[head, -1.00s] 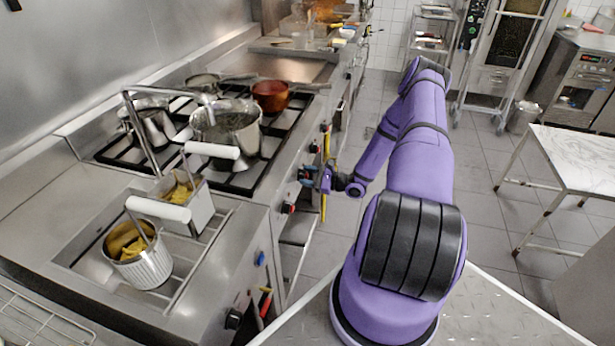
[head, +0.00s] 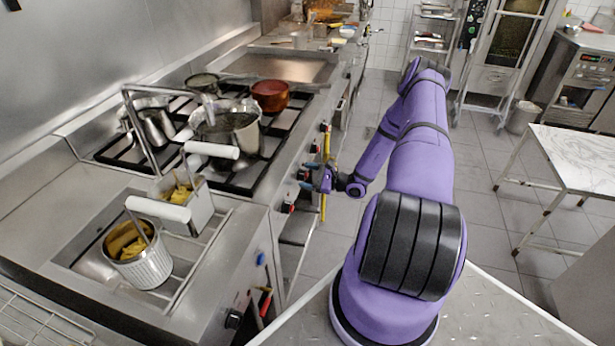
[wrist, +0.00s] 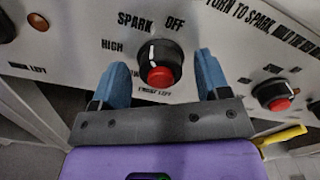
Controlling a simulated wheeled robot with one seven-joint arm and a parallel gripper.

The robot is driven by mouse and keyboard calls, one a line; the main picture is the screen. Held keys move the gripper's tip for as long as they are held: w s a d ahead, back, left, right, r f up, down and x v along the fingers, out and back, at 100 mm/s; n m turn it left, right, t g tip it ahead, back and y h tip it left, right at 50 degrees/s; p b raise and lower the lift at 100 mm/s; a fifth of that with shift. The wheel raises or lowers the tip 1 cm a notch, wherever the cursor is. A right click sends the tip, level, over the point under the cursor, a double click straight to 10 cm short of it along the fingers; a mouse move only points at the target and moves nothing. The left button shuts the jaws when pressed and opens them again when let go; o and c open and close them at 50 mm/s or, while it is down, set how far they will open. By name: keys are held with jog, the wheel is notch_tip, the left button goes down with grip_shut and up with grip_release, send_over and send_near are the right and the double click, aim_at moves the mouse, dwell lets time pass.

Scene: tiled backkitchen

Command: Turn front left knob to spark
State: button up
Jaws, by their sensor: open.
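The front left knob (wrist: 160,62) is black with a red centre and a white mark that points roughly upward. The words SPARK and OFF are printed above it, HIGH to its left, and a small label that seems to read front left below it. My gripper (wrist: 162,70) is open, with one blue finger on each side of this knob. I cannot tell whether the fingers touch it. In the head view my gripper (head: 308,177) is at the stove's front panel, and the knob between its fingers is hard to make out.
Another red-centred knob (wrist: 273,95) sits to the right on the panel, and a dark knob is at the upper left. A yellow bar (head: 323,190) runs beside my gripper. Pots, including a copper-red one (head: 270,95), stand on the burners.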

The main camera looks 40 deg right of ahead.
jog(key=v, duration=1)
jog(key=shift+s, duration=0.3)
jog(key=shift+d+f, duration=0.1)
jog(key=shift+d, duration=0.05)
jog(key=w+a+r+n+g, duration=0.1)
jog(key=a+r+n+g, duration=0.45)
jog(key=r, duration=0.55)
jog(key=w+a+r+n+g, duration=0.1)
jog(key=a+r+n+g, duration=0.5)
jog(key=r, duration=0.5)
jog(key=w+a+r+n+g, duration=0.1)
jog(key=a+r+n+g, duration=0.25)
jog(key=a+r, duration=0.6)
jog(key=s+a+r+n+h, duration=0.2)
jog(key=s+a+r, duration=0.2)
jog(key=r, duration=0.3)
jog(key=s+a+r+n+h, duration=0.3)
jog(key=s+a+r, duration=0.1)
jog(key=r, duration=0.2)
jog(key=s+a+r+n+t+h, duration=0.2)
jog(key=s+r, duration=0.2)
jog(key=s, duration=0.3)
jog(key=s+a+r+n+t+h, duration=0.2)
jog(key=s+r+t, duration=0.1)
jog(key=s, duration=0.4)
jog(key=shift+s+r, duration=0.25)
jog(key=shift+r, duration=0.2)
